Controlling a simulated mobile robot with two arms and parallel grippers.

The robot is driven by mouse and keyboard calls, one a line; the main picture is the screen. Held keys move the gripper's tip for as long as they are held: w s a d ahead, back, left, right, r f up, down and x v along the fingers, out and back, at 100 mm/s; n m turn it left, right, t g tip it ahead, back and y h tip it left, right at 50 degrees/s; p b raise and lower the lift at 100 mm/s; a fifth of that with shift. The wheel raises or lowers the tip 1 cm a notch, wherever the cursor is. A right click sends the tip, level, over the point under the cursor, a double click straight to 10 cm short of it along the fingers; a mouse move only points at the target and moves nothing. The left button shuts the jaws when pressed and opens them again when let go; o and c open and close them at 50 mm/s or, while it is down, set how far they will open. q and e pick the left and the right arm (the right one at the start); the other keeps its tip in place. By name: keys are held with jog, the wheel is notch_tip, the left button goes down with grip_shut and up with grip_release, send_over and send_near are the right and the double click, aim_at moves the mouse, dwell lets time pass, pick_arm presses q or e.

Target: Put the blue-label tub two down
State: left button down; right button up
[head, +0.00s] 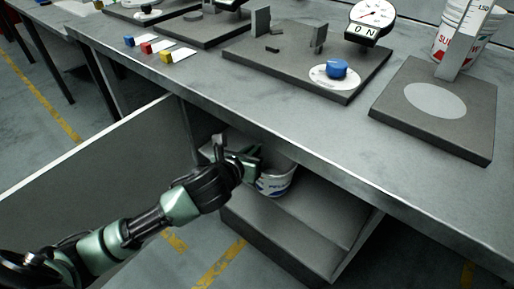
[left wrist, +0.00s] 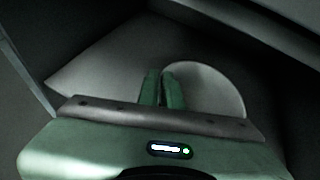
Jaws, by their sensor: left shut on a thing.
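The blue-label tub (head: 277,184) is a white round tub with blue print, low under the bench top inside the open cupboard. My left gripper (head: 254,158) is at the tub's left upper rim and hides part of it. In the left wrist view, the fingers of my left gripper (left wrist: 162,88) are close together on the near left edge of the pale, round tub (left wrist: 212,88). They are shut on its rim. The tub looks upright; whether its base touches the step under it I cannot tell. My right gripper is not in view.
A grey stepped unit (head: 290,232) stands under the bench below the tub. An open door panel (head: 95,170) stands at the left. The bench front edge (head: 300,158) overhangs the arm. On top are a red-print bucket (head: 452,48), a dial gauge plate and small coloured blocks.

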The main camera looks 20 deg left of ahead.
pick_arm(q)
jog(key=b+x, duration=0.1)
jog(key=x, duration=0.2)
jog(key=shift+w+f, duration=0.1)
jog(key=shift+w, duration=0.25)
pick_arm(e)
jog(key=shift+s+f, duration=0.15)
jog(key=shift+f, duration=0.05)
pick_arm(q)
jog(key=shift+f, duration=0.1)
jog(key=c, duration=1.6)
grip_release()
